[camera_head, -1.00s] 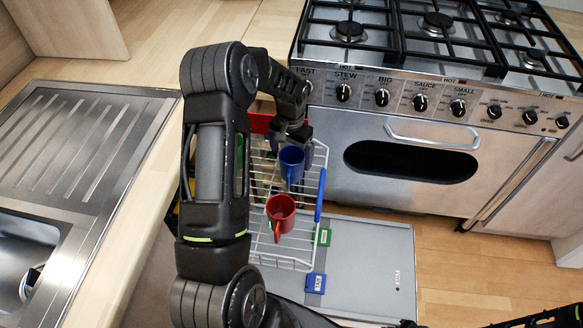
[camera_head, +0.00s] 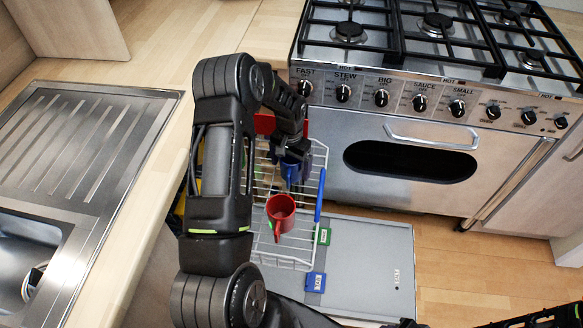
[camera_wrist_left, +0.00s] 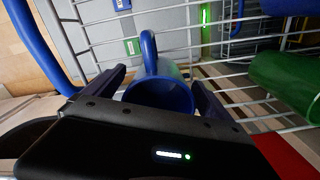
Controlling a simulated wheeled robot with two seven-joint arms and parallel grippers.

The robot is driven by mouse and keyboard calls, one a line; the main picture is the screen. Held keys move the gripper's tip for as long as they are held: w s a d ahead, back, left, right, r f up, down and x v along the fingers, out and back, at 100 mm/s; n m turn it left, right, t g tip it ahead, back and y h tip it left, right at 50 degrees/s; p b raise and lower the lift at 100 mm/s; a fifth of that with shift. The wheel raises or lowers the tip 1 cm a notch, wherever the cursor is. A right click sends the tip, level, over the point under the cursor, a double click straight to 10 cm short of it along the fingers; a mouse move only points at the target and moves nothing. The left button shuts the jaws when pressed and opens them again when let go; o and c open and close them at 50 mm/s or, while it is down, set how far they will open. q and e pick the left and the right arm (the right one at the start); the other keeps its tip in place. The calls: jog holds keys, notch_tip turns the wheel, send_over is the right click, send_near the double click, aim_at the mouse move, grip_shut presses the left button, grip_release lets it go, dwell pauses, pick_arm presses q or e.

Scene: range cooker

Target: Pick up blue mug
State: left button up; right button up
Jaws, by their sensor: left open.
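The blue mug (camera_head: 291,172) stands in the wire dishwasher rack, partly hidden under my left gripper (camera_head: 292,157). In the left wrist view the blue mug (camera_wrist_left: 160,95) shows its open rim, with its handle pointing up in the picture. The fingers of my left gripper (camera_wrist_left: 158,82) are open, one on each side of the mug. I cannot tell if they touch it. My right gripper does not show; only a dark arm part is at the lower right of the head view.
A green cup-like thing (camera_wrist_left: 285,85) lies right of the gripper in the wrist view. The range cooker (camera_head: 425,130) is to the right, the sink counter (camera_head: 150,170) to the left.

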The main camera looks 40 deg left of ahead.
pick_arm(q)
jog(key=c, duration=1.8)
